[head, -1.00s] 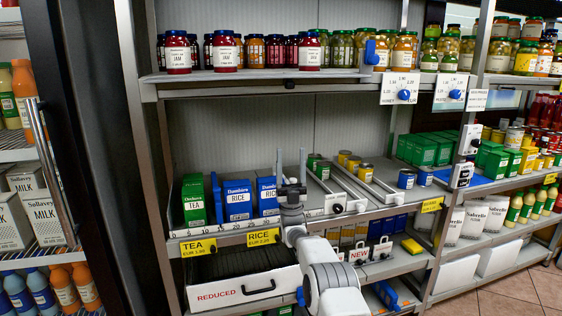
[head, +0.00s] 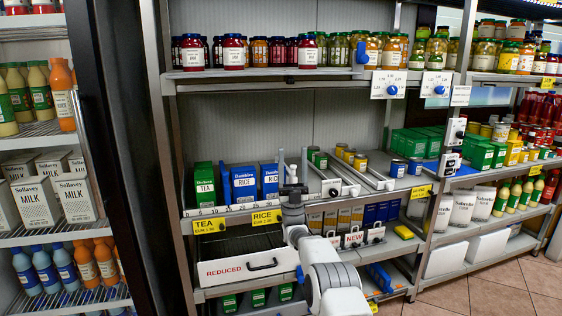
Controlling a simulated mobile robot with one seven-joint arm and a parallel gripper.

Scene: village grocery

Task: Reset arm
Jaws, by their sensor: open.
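My gripper (head: 292,157) is raised on my white and grey arm in the middle of the head view. Its two thin grey fingers point up and stand apart, open, with nothing between them. In the picture it overlaps the middle shelf, just right of the blue rice boxes (head: 244,186). It does not visibly touch any goods; its exact distance to the shelf edge is hard to tell.
A green tea box (head: 204,184) stands left of the rice. Small cans in metal lanes (head: 345,180) are on the right. Jam jars (head: 233,51) line the shelf above; a REDUCED drawer (head: 247,267) is below. A milk rack (head: 40,200) stands left. Floor (head: 500,290) shows lower right.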

